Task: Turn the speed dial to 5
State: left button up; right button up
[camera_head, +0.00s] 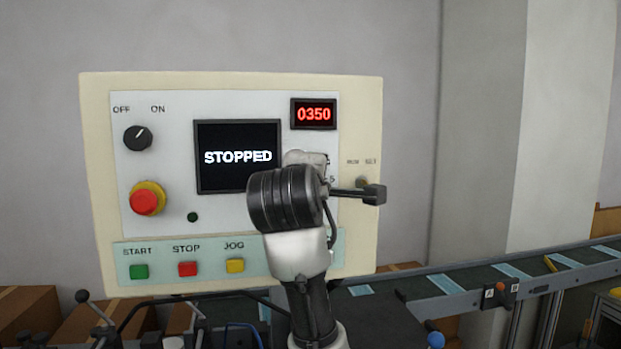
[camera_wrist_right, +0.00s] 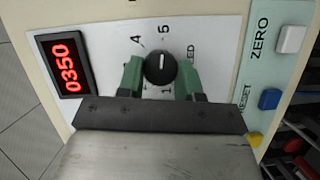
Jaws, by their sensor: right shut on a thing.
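The speed dial (camera_wrist_right: 160,68) is a round black knob on the white face of the control panel (camera_head: 100,180). In the right wrist view, the digits 4 and 5 show above it, and its white mark points up, roughly toward the 5. My right gripper (camera_wrist_right: 160,76) has its two green fingers on either side of the dial and is shut on it. The lower part of the dial's scale is partly covered by the gripper. In the head view my right arm hides the dial. My left gripper is not in view.
The screen (camera_head: 238,177) reads STOPPED and the red display (camera_head: 313,114) reads 0350. An off/on knob (camera_head: 138,138), a red stop button (camera_head: 145,201) and start, stop and jog buttons (camera_head: 187,269) are left of my arm. A conveyor (camera_head: 455,284) runs at the right.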

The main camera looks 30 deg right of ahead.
jog(key=shift+f, duration=0.1)
dwell(0.5)
jog(key=o, duration=0.9)
jog(key=shift+s, duration=0.1)
jog(key=b+v, duration=0.4)
jog(key=v, duration=0.6)
jog(key=shift+s+a+b, duration=0.2)
jog(key=shift+s+b, duration=0.1)
